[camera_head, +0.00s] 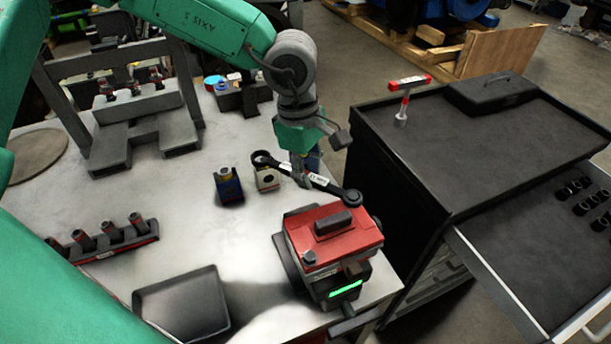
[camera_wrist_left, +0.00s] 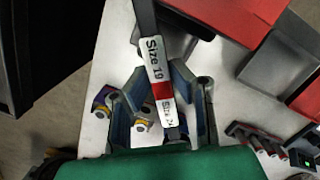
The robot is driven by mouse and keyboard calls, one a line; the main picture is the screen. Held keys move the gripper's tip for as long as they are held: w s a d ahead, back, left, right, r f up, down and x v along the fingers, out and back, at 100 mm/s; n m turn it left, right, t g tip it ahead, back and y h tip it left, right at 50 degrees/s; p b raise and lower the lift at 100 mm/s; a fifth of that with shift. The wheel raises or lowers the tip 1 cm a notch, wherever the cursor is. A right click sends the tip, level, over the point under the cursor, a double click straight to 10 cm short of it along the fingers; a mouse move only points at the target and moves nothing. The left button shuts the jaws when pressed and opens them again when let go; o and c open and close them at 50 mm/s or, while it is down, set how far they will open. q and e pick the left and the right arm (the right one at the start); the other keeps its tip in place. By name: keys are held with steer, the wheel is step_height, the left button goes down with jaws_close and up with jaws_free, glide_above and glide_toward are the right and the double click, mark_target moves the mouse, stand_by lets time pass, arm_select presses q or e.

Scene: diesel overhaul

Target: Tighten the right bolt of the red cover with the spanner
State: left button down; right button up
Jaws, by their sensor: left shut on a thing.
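The red cover (camera_head: 338,240) sits on a dark housing at the table's front right, with a black block on top. One bolt (camera_head: 309,257) shows at its front left corner. My left gripper (camera_head: 303,178) is shut on the middle of the dark spanner (camera_head: 327,185), behind the cover. The spanner's right ring end (camera_head: 353,197) is at the cover's back right corner; whether it sits on a bolt there I cannot tell. In the left wrist view the spanner (camera_wrist_left: 157,60) carries "Size 19" and "Size 24" labels, and the red cover (camera_wrist_left: 235,15) is at the top. My right gripper is out of view.
A dark tray (camera_head: 182,305) and a rack of red-tipped parts (camera_head: 110,240) lie on the left of the table. A black tool cart (camera_head: 470,140) with a red-handled tool (camera_head: 405,92) borders the right side.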

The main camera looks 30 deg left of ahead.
arm_select(q)
steer(key=shift+w+m, duration=0.3)
steer(key=shift+m, duration=0.1)
steer(key=w+m, duration=0.2)
steer(key=shift+d+m, duration=0.25)
steer(key=shift+m, duration=0.05)
steer(key=shift+s+a+r+n, duration=0.15)
steer(key=shift+s+r+n, duration=0.3)
steer(key=shift+s+n, duration=0.15)
steer(key=shift+s+a+r+n, duration=0.15)
steer(key=shift+s+r+n, duration=0.3)
steer(key=shift+n, duration=0.25)
steer(key=shift+f, duration=0.1)
